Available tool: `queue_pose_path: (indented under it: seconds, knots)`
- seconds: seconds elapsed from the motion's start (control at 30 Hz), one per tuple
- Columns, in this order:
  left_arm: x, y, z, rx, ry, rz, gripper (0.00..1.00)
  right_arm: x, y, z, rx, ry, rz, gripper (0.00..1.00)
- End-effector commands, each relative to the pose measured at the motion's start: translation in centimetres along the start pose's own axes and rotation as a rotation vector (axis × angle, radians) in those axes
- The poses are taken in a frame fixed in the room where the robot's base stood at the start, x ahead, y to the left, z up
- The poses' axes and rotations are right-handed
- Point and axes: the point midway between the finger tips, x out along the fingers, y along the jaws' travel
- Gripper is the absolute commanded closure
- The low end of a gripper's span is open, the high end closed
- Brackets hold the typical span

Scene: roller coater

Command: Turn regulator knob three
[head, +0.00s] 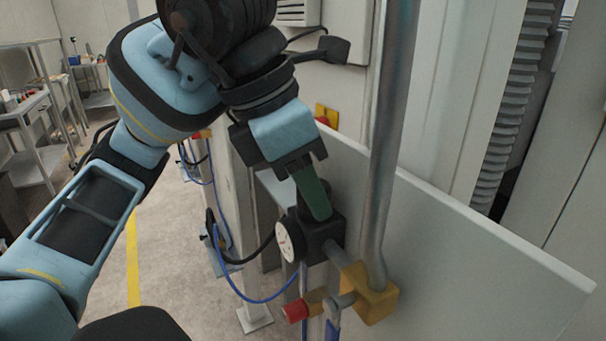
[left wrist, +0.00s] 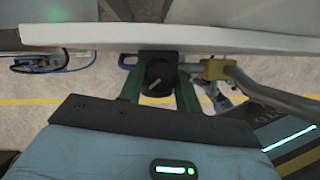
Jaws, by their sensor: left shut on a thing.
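A black pressure regulator (head: 326,229) with a white round gauge (head: 284,240) is mounted beside a brass block on a pipe. My left gripper (head: 314,198) reaches down onto its top, and its green fingers straddle the knob. In the left wrist view the knob (left wrist: 157,76) is black and round with a pale mark slanting across it. The left gripper (left wrist: 158,92) is shut on this knob, one finger on each side. In the head view the fingers mostly hide the knob. No number shows on the regulator. My right gripper is not in view.
A vertical metal pipe (head: 391,140) runs into the brass block (head: 371,292) right of the regulator. A pale panel (head: 470,255) stands behind. A red-capped fitting (head: 296,311) and a blue hose (head: 258,299) sit below. Carts (head: 36,135) stand far left.

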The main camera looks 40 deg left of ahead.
Motion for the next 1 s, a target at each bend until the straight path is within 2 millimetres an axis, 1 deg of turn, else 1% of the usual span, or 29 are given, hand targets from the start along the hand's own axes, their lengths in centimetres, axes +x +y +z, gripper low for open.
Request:
queue_pose_path:
  seconds: [0.03,0.17,0.53,0.57,0.7,1.0]
  knots:
    - [-0.55,-0.17,0.02,-0.030,-0.003,0.018,0.89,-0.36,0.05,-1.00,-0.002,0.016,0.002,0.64]
    - [-0.39,-0.17,0.01,-0.099,-0.002,0.045,0.89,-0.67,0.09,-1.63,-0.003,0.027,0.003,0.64]
    - [-0.09,-0.10,0.00,-0.127,-0.002,0.053,0.89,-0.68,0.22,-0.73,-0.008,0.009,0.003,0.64]
    - [-0.09,-0.10,0.00,-0.127,-0.002,0.053,0.62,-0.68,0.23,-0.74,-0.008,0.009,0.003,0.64]
    - [-0.09,-0.10,0.00,-0.126,-0.001,0.052,0.45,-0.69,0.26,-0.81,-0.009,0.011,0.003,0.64]
    - [-0.27,-0.12,0.00,-0.124,-0.001,0.052,0.45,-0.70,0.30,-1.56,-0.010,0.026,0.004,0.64]
